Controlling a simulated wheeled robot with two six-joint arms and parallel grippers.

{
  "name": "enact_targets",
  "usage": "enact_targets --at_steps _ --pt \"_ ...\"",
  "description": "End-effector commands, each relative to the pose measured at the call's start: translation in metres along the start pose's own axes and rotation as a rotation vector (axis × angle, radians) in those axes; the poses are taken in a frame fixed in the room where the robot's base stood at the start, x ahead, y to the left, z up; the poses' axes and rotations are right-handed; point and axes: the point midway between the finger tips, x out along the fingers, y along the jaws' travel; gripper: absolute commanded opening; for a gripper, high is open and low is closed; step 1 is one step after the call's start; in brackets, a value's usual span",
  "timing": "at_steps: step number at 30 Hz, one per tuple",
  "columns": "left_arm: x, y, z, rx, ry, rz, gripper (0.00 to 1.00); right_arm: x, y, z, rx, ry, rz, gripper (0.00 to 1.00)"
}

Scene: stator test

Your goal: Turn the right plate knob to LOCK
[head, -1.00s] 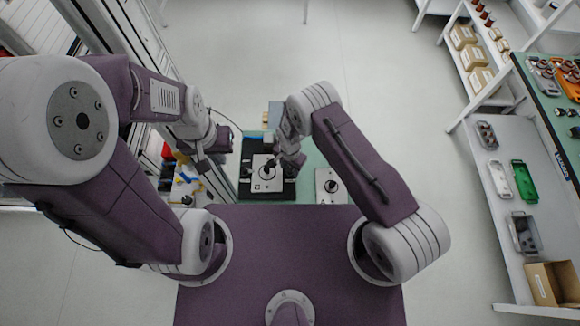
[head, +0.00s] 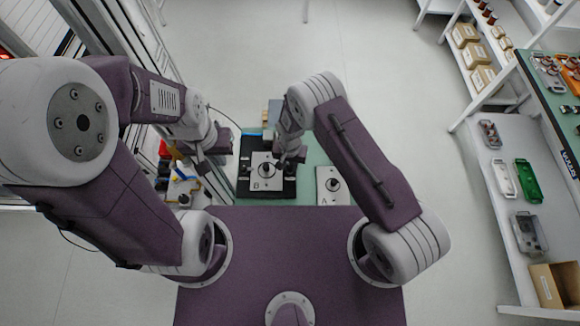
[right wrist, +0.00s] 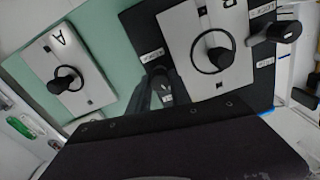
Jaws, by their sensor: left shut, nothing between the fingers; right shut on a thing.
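The black fixture (head: 262,195) holds a pale plate marked B (head: 267,183) with a ring and black knob in its middle. It also shows in the right wrist view (right wrist: 135,22). My right gripper (right wrist: 163,92) is shut on the right plate knob (right wrist: 166,99), beside the plate; the fingers partly cover it. White labels sit on either side of this knob; I cannot read its setting for certain. The other plate knob (right wrist: 284,32) is free on the plate's far side, between two labels. My left gripper (head: 207,165) is shut and empty, left of the fixture.
A loose plate marked A (head: 326,197) with a black knob lies on the green mat (head: 311,150) right of the fixture. Small coloured parts (head: 182,178) lie at the left. A shelf with parts and a cardboard box (head: 556,285) stands at the far right.

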Motion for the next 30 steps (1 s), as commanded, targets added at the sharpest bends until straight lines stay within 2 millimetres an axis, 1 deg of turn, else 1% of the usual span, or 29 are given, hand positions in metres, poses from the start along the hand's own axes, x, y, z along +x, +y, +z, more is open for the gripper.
enact_targets --at_steps 1,12,21,30 --pt "0.007 0.000 0.001 0.000 0.000 0.000 0.00 0.003 -0.001 -0.001 -0.043 0.003 -0.002 0.00" --pt "0.030 -0.001 0.003 0.000 0.000 0.000 0.00 0.002 -0.002 -0.001 -0.395 0.004 -0.002 0.00" --pt "0.045 -0.001 0.005 0.000 0.000 0.000 0.00 0.001 -0.002 -0.001 -0.676 0.004 -0.001 0.00" --pt "0.054 -0.001 0.006 0.000 0.000 0.000 0.00 0.000 -0.002 -0.001 -0.905 0.005 -0.001 0.00"
